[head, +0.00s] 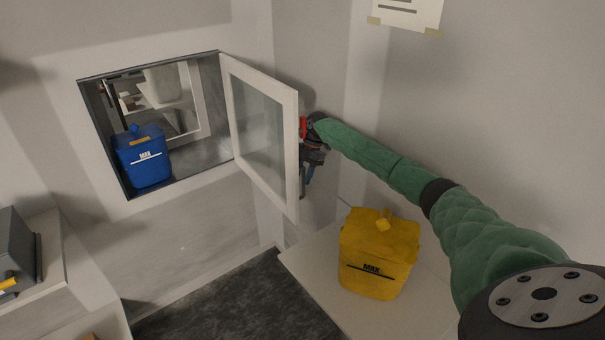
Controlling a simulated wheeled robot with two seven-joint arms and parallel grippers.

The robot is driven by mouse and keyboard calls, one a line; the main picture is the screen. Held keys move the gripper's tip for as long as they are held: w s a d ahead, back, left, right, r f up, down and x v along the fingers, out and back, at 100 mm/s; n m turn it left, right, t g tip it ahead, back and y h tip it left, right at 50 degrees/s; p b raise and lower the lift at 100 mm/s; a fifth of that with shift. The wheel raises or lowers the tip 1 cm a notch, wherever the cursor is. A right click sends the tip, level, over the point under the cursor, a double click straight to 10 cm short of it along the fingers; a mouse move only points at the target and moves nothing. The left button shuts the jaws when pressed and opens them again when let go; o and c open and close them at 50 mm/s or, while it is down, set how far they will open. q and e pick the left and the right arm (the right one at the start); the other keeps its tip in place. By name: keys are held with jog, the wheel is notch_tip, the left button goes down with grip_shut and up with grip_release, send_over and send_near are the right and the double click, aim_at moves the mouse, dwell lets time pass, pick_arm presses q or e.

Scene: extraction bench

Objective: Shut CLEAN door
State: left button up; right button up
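The door (262,128) is a white frame with a glass pane, hinged at the right edge of a wall opening (205,165). It stands open, swung out toward me. I see no label on it. My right gripper (307,150) is at the outer right edge of the door, partly behind the frame. Its fingers are too small and hidden to tell whether they grip the frame. A blue container (142,157) marked MSE or similar sits inside the opening at the left. My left gripper does not show.
A yellow container (378,254) stands on a white bench (315,262) below my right arm. Another pale-framed opening (190,95) shows at the back of the hatch. A grey box (15,245) sits on a counter at far left. Dark floor lies between.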

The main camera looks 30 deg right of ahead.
jog(key=shift+s+a+f, duration=0.1)
jog(key=shift+a+f, duration=0.2)
jog(key=shift+f, duration=0.2)
grip_shut()
